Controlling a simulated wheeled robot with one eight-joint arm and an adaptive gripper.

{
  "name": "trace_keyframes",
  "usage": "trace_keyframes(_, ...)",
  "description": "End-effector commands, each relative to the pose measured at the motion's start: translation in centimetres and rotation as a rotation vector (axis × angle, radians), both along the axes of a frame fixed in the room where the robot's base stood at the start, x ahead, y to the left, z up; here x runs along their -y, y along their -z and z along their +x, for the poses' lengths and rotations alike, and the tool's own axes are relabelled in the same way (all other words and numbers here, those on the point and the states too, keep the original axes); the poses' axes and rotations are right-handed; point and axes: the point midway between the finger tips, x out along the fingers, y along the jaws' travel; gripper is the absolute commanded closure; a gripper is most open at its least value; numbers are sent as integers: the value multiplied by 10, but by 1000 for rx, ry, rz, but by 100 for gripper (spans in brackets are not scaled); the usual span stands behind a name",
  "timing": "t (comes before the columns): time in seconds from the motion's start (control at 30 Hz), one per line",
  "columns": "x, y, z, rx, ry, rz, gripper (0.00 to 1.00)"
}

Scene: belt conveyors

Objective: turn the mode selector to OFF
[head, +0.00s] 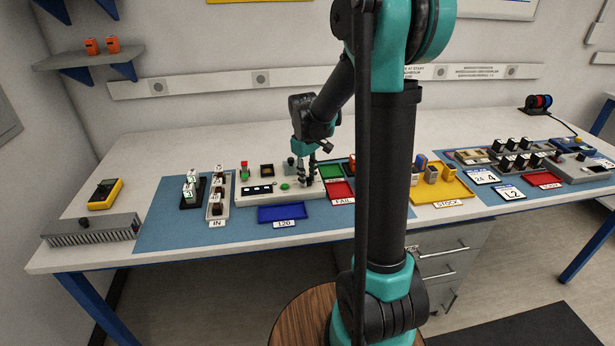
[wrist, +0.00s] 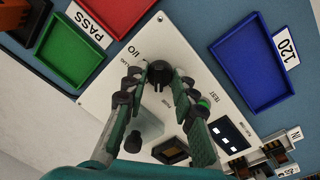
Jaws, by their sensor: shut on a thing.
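The mode selector is a round black knob (wrist: 159,70) on a white panel (wrist: 185,45) in the wrist view. Small labels stand around it, with "I/O" the largest beside it; the rest are too small to read surely. My gripper (wrist: 160,82) is shut on the knob, one finger on each side. Which label the knob points to cannot be told. In the head view my gripper (head: 307,178) is lowered over the right end of the white panel (head: 250,198), and its fingers hide the knob.
A green button (wrist: 204,103), a dark socket (wrist: 171,151) and a small display (wrist: 228,134) share the panel. A blue tray (head: 282,212) lies in front; green (head: 330,172) and red (head: 340,190) trays lie to the right. Blocks in racks (head: 216,203) stand left.

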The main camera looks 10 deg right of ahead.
Motion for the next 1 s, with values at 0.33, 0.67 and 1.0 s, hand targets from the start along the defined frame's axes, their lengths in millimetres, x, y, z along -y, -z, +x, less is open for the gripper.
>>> trace_keyframes(0.33,0,0,0,0,-312,2,100)
trace_keyframes(0.67,1,0,-1,0,-518,0,100)
trace_keyframes(1.0,1,0,-1,0,-599,0,100)
